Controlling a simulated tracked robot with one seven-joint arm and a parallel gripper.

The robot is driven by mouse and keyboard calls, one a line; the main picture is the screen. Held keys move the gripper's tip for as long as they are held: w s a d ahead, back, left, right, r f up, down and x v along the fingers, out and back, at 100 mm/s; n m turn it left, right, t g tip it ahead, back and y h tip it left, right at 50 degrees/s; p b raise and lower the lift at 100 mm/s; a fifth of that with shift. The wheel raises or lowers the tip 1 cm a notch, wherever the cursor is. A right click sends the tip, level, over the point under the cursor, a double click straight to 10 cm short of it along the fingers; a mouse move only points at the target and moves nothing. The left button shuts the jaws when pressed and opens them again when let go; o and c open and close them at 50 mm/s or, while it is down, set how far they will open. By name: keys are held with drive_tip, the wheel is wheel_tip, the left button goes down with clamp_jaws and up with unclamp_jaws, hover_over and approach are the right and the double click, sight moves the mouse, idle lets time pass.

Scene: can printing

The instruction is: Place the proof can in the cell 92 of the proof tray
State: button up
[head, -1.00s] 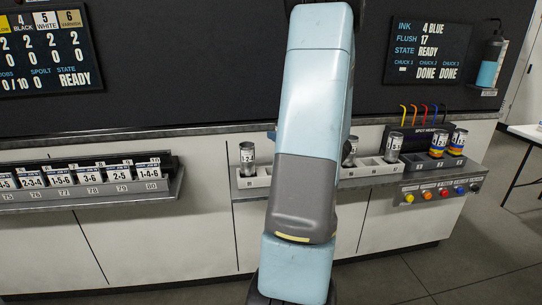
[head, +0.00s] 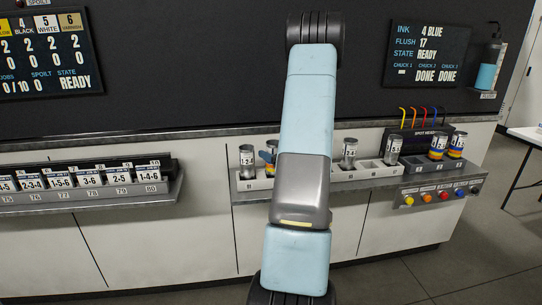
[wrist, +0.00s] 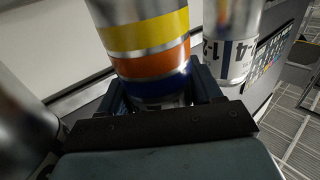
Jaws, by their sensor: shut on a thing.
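In the wrist view my gripper (wrist: 158,98) is shut on a can (wrist: 148,52) with yellow, orange and blue bands on bare metal. I cannot make out a cell marked 92 in either view.
More cans stand along the row (head: 349,153) (head: 393,149). A rack of numbered cards (head: 90,177) lies left. A blurred grey metallic shape (wrist: 15,125) is near at the wrist view's left.

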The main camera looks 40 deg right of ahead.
drive_tip(key=shift+f, duration=0.4)
drive_tip(key=o, duration=0.7)
drive_tip(key=shift+f, duration=0.1)
drive_tip(key=s, duration=0.8)
drive_tip(key=s+d, duration=0.1)
drive_tip(key=s, duration=0.3)
